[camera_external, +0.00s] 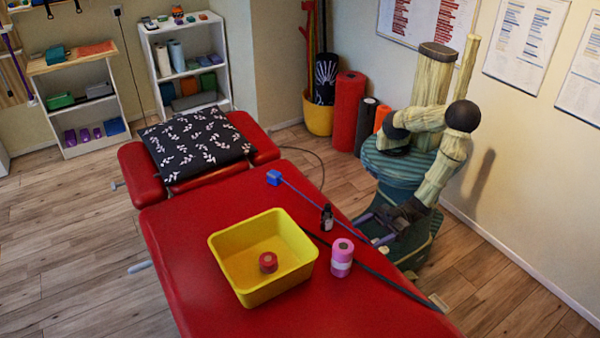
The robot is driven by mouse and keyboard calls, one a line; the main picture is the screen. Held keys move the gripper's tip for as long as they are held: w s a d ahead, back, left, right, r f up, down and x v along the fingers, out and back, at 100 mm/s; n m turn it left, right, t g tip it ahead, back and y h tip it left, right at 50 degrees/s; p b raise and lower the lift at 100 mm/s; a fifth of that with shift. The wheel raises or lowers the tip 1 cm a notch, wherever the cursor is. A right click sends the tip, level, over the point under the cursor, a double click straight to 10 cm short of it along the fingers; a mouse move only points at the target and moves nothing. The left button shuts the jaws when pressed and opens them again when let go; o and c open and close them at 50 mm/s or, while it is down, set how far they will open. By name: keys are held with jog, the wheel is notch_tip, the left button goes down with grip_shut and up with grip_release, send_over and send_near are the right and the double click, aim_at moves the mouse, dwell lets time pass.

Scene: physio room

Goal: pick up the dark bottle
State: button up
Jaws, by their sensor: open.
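The dark bottle (327,217) is small and stands upright on the red treatment table (190,250), near its right edge. It has a pale label. My gripper (382,228) is at the table's right edge, to the right of the bottle and apart from it. The jaws are open, and I see nothing between them. My arm hangs down from its base on the right side of the table.
A yellow bin (225,272) with a red roll (268,262) inside stands left of the bottle. A pink roll (342,258) stands in front of it. A blue block (274,177) with a cord, a dark strap (395,285) and a patterned pillow (200,143) lie on the table.

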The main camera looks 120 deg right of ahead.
jog(key=c, duration=0.6)
jog(key=shift+c, duration=0.2)
jog(key=s+d+n+y+p, duration=0.1)
jog(key=d+p, duration=0.5)
jog(key=s+d+f+n+y+p, duration=0.1)
jog(key=d+y+p, duration=0.1)
jog(key=d+p, duration=0.4)
jog(key=s+d+y+p, duration=0.1)
jog(key=d+p, duration=0.5)
jog(key=shift+f+n+g, duration=0.3)
jog(key=shift+n, duration=0.1)
jog(key=shift+a, duration=0.15)
jog(key=shift+w, duration=0.1)
